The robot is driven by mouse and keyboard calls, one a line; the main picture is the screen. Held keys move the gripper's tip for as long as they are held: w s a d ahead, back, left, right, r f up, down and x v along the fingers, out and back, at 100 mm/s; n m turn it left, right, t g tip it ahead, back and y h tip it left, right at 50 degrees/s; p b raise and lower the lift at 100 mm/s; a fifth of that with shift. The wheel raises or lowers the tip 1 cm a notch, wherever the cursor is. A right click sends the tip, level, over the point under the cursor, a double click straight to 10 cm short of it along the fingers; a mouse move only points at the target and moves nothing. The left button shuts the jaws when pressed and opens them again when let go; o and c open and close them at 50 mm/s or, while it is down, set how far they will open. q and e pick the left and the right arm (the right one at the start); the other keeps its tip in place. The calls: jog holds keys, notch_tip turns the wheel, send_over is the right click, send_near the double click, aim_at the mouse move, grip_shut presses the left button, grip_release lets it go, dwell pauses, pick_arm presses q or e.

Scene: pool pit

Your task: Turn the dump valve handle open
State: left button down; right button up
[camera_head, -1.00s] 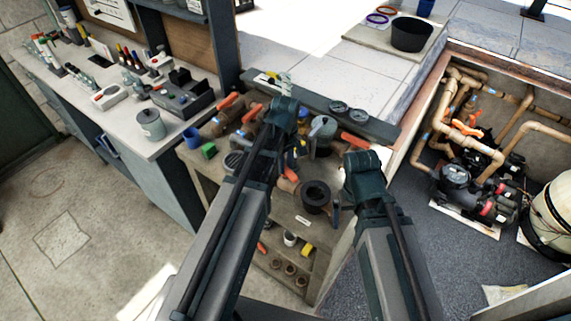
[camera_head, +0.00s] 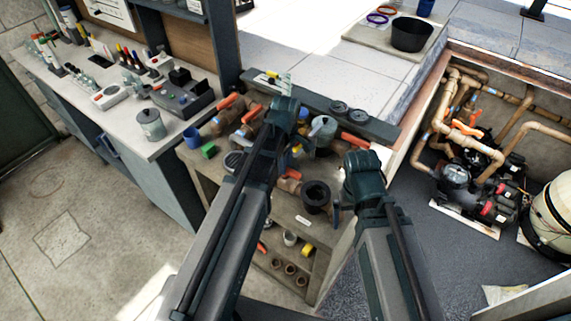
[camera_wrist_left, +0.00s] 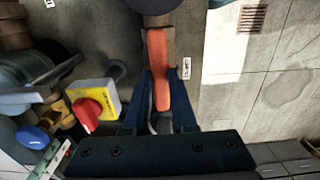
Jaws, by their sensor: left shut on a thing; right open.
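The orange lever handle (camera_wrist_left: 158,65) of a valve lies between the two blue fingers of my left gripper (camera_wrist_left: 160,90) in the left wrist view. The gripper is shut on it. In the head view part of this handle (camera_head: 293,174) seems to show beside a round dark flange (camera_head: 315,193), while my left wrist (camera_head: 284,110) covers much of the area. My right gripper (camera_head: 338,212) is open and empty in front of the bench, right of the flange. Most of it is hidden behind its own wrist. How far the valve is turned is hard to tell.
Other orange handles (camera_head: 355,141) sit on nearby bench pipework. A red knob (camera_wrist_left: 87,113) on a yellow plate and a blue knob (camera_wrist_left: 32,137) lie left of my left gripper. A pump pit (camera_head: 470,150) is at the right. Floor at left is clear.

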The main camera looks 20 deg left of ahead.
pick_arm(q)
jog(key=c, duration=0.7)
grip_release()
jog(key=shift+r, duration=0.1)
notch_tip(320, 180, up, 14)
jog(key=p, duration=1.3)
jog(key=shift+p, duration=0.4)
jog(key=shift+f, duration=0.25)
jog(key=s+d+f+m+b, duration=0.3)
jog(key=s+f+m+b, duration=0.1)
jog(key=f+m+b, duration=0.2)
jog(key=s+d+f+m+b, duration=0.4)
jog(key=s+f+m+b, duration=0.1)
jog(key=f+m+b, duration=0.1)
jog(key=s+d+f+m+y+b, duration=0.1)
jog(key=s+d+f+m+b, duration=0.2)
jog(key=s+f+m+b, duration=0.2)
jog(key=shift+d+f+m+b, duration=0.3)
jog(key=shift+f+m+b, duration=0.25)
jog(key=shift+b, duration=0.15)
